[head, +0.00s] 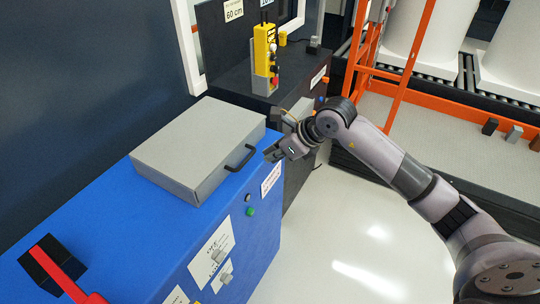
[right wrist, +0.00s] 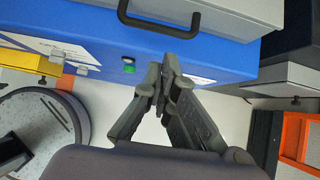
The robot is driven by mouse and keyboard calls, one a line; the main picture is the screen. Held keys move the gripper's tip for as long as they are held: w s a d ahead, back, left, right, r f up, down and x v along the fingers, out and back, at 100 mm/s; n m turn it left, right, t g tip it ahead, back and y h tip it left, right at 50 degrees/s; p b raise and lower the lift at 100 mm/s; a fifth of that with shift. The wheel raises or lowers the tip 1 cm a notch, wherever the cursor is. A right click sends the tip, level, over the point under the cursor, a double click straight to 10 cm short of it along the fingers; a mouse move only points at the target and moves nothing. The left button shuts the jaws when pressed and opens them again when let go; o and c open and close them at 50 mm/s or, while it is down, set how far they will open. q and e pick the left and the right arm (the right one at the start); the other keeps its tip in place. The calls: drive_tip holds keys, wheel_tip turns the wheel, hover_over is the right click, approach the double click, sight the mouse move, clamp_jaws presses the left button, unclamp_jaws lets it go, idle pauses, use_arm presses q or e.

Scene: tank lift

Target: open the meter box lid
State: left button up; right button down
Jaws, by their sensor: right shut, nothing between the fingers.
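The meter box is a grey box with a flat lid (head: 205,140) on top of the blue cabinet (head: 110,225), and the lid lies closed. A black bar handle (head: 241,158) is on its front right side; the handle also shows in the right wrist view (right wrist: 160,22) at the top. My right gripper (head: 272,155) is beside the handle, to its right, apart from it. In the right wrist view its fingers (right wrist: 165,75) are together with nothing between them, below the handle. My left gripper is not in view.
A black cabinet behind carries a yellow control pendant (head: 265,50). A red lever (head: 62,275) sits at the near left of the blue cabinet. An orange frame (head: 408,70) stands at the back right. The white floor (head: 350,235) is clear.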

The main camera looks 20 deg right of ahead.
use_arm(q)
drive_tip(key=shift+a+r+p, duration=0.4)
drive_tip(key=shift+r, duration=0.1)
use_arm(e)
drive_tip(key=x, duration=0.7)
drive_tip(key=shift+w+a+f, duration=0.15)
drive_tip(key=shift+a, duration=0.05)
